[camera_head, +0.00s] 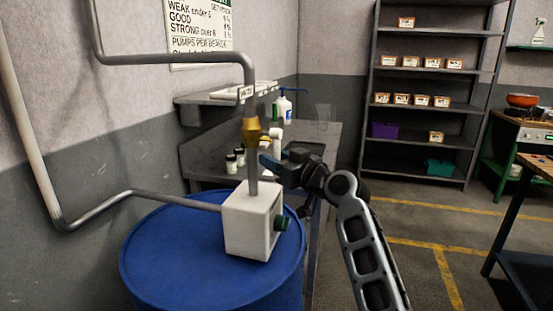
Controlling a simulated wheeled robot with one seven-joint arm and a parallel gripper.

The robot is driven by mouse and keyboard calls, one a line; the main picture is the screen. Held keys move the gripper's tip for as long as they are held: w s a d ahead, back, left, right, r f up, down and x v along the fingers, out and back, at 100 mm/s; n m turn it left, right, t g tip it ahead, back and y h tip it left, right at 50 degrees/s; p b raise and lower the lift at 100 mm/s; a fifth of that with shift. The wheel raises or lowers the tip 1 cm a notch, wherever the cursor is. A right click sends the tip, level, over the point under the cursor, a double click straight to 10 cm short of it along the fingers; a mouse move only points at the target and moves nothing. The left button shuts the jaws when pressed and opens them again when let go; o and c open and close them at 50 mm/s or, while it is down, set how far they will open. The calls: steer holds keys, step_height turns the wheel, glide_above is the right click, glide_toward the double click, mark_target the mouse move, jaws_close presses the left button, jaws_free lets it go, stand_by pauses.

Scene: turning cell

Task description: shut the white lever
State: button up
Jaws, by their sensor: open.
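The white lever (275,136) sits at the right side of a brass valve body (251,130) on a grey vertical pipe. Its lower part runs down close to my gripper, and I cannot tell its full length or angle. My gripper (268,161) is open, just below and right of the valve, with its dark fingers pointing left. The fingertips are very near the lever's lower end; I cannot tell whether they touch it.
The pipe (253,176) drops into a white box (252,222) with a green knob (282,223) on a blue drum (160,262). A bench (315,133) with bottles stands behind.

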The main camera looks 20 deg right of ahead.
steer(key=shift+c, duration=0.4)
jaws_close()
